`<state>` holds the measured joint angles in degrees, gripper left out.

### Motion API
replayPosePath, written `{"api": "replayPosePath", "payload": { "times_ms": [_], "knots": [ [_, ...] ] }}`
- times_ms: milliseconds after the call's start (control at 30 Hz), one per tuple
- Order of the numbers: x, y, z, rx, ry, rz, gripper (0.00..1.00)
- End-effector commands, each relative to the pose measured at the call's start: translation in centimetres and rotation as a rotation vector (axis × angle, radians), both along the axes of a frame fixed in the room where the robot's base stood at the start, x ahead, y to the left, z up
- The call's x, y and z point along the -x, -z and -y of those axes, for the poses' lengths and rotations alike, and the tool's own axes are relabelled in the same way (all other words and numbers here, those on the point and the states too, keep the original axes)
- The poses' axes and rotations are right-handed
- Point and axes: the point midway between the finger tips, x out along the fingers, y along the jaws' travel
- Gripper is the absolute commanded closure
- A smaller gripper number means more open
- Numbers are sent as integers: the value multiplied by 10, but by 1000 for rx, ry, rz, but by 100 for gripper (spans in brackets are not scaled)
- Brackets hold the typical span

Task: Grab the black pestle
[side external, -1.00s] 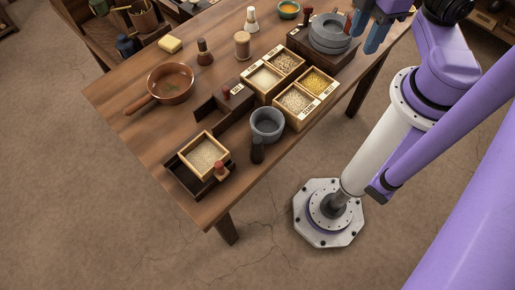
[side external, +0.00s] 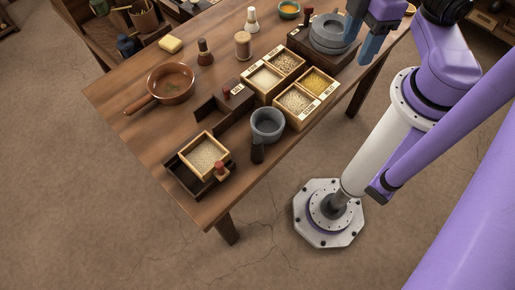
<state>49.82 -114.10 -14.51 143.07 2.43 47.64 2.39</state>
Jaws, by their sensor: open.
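The black pestle (side external: 258,151) stands upright on the table, just in front of the grey mortar (side external: 267,124), near the table's front edge. I cannot tell whether the two touch. My gripper (side external: 361,40) is open at the upper right, with blue fingers beside the grey quern stones (side external: 330,36). It is empty and well away from the pestle, up and to the right of it in the picture.
Boxes of grain (side external: 296,100) stand right behind the mortar. A dark tray (side external: 177,167) holding another grain box (side external: 206,151) is to the left. A copper pan (side external: 170,78) sits further back. The table's front edge is close to the pestle.

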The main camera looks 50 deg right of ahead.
Motion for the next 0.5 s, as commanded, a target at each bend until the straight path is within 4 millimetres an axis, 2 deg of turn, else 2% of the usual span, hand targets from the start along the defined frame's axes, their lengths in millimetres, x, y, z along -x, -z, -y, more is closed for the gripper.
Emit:
{"api": "replayPosePath", "payload": {
  "times_ms": [300, 500],
  "knots": [
    [-4, 55, -118, -235, 359, -73, 43],
    [-16, 96, -175, -376, 647, -55, 43]
  ]
}}
